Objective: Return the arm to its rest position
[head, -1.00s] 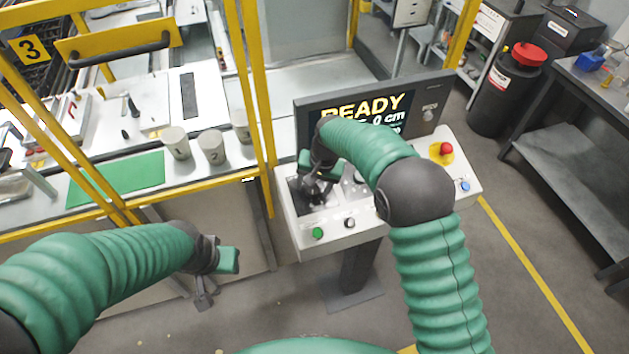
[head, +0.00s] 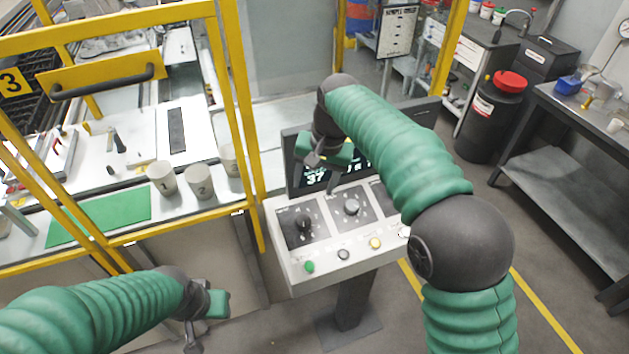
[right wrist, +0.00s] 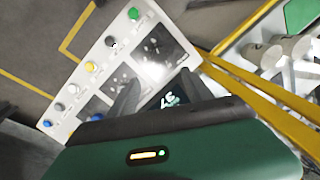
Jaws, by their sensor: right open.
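My right gripper (head: 333,165) is raised above the control console (head: 283,238), in front of its dark screen (head: 291,150). It is open and empty; in the right wrist view its two dark fingers (right wrist: 158,95) stand apart over the console. The console's left black knob (head: 304,224) and middle grey knob (head: 351,206) stand clear of the fingers. My right forearm hides much of the screen and the panel's right part. My left gripper (head: 202,318) hangs low at the lower left, away from the console; its jaw gap does not show clearly.
Yellow guard posts (head: 240,130) stand left of the console. Behind them are cups marked 1 (head: 162,179) and 2 (head: 199,183) and a green mat (head: 100,218). A black drum with red lid (head: 490,120) and a grey bench (head: 570,180) stand right. Floor before them is open.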

